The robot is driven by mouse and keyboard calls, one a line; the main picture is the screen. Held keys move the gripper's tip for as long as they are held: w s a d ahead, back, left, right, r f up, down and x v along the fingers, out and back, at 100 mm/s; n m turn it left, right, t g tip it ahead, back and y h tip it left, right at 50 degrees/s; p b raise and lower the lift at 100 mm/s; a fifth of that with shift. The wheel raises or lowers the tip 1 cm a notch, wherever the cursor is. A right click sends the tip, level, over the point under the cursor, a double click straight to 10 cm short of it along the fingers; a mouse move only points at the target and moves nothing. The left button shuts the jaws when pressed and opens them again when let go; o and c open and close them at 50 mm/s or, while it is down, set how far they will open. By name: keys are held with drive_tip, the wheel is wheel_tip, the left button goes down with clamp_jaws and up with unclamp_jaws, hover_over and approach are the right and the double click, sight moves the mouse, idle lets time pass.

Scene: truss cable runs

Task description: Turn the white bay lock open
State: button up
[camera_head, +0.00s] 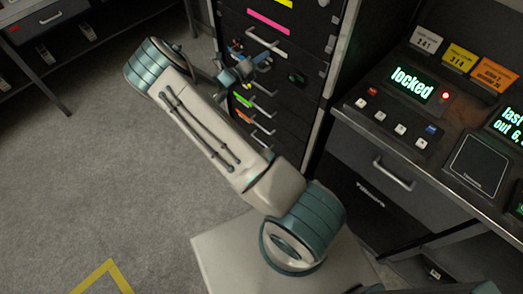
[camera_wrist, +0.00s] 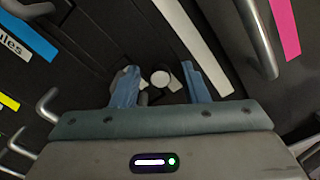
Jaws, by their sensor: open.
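My gripper (camera_wrist: 161,88) is open in the wrist view, with one blue finger on each side of a small round pale knob, which appears to be the white bay lock (camera_wrist: 160,78). The knob sits on a dark bay front beside a long white strip (camera_wrist: 192,40). I cannot tell whether the fingers touch the knob. In the head view my gripper (camera_head: 240,72) is at the dark bay stack, below and left of the white strip (camera_head: 267,42); the lock is hidden there.
The dark cabinet (camera_head: 325,45) holds several bays with coloured strips and bar handles. A pink strip (camera_head: 268,21) is above the white one. A console at right has a screen reading "locked" (camera_head: 412,84) and a lit red lamp (camera_head: 445,96). Grey floor at left is clear.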

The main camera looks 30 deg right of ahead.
drive_tip(key=m+b, duration=0.3)
drive_tip(key=m, duration=0.1)
drive_tip(key=m+b, duration=0.2)
drive_tip(key=shift+f+m+b, duration=0.25)
drive_tip(key=shift+m+b, duration=0.05)
drive_tip(key=m+b, duration=0.3)
drive_tip(key=b, duration=0.1)
drive_tip(key=shift+m, duration=0.4)
drive_tip(key=m+b, duration=0.3)
drive_tip(key=b, duration=0.1)
drive_tip(key=shift+m, duration=0.3)
drive_tip(key=v, duration=1.3)
drive_tip(key=s+d+f+m+g+y+b, duration=0.2)
drive_tip(key=s+m+g+y, duration=0.15)
drive_tip(key=s, duration=0.25)
drive_tip(key=s+d+f+m+g+y+b, duration=0.2)
drive_tip(key=s+f+m+g+b, duration=0.15)
drive_tip(key=s, duration=0.25)
drive_tip(key=s+a+f+m+y+b, duration=0.2)
drive_tip(key=s+m+y, duration=0.1)
drive_tip(key=s, duration=0.3)
drive_tip(key=s+a+f+m+y+b, duration=0.2)
drive_tip(key=s+m+y+b, duration=0.1)
drive_tip(key=s+m+y, duration=0.1)
drive_tip(key=shift+s+a, duration=0.25)
drive_tip(key=shift+s, duration=0.6)
drive_tip(key=shift+s+f, duration=0.1)
